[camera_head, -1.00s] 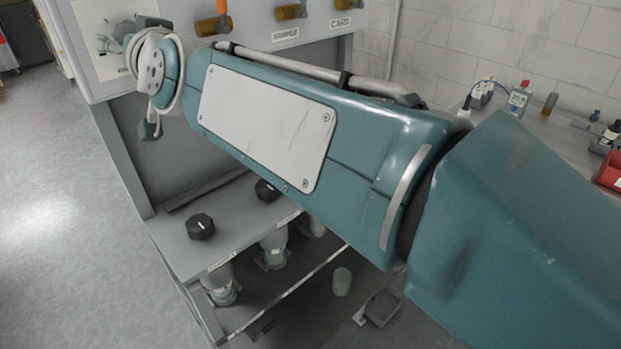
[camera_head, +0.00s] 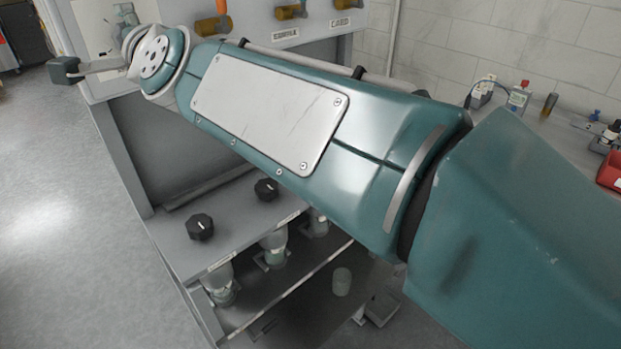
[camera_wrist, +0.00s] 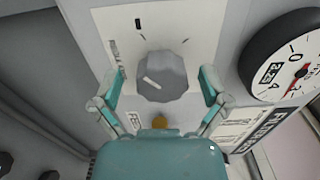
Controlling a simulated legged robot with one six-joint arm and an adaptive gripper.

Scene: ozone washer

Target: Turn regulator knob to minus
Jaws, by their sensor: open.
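The regulator knob (camera_wrist: 162,76) is a grey faceted knob with a pale pointer line, on a white label plate (camera_wrist: 205,25) in the wrist view. The pointer line slants toward the upper left. My gripper (camera_wrist: 161,88) is open, with one teal finger on each side of the knob. I cannot tell whether either finger touches it. In the head view my arm covers much of the panel, and the knob cannot be made out there.
A round gauge (camera_wrist: 290,58) sits right of the knob. A small yellow part (camera_wrist: 159,122) shows below it. In the head view, black knobs (camera_head: 200,227) stand on the lower shelf, orange-brass valves (camera_head: 291,11) line the panel top, and open floor lies left.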

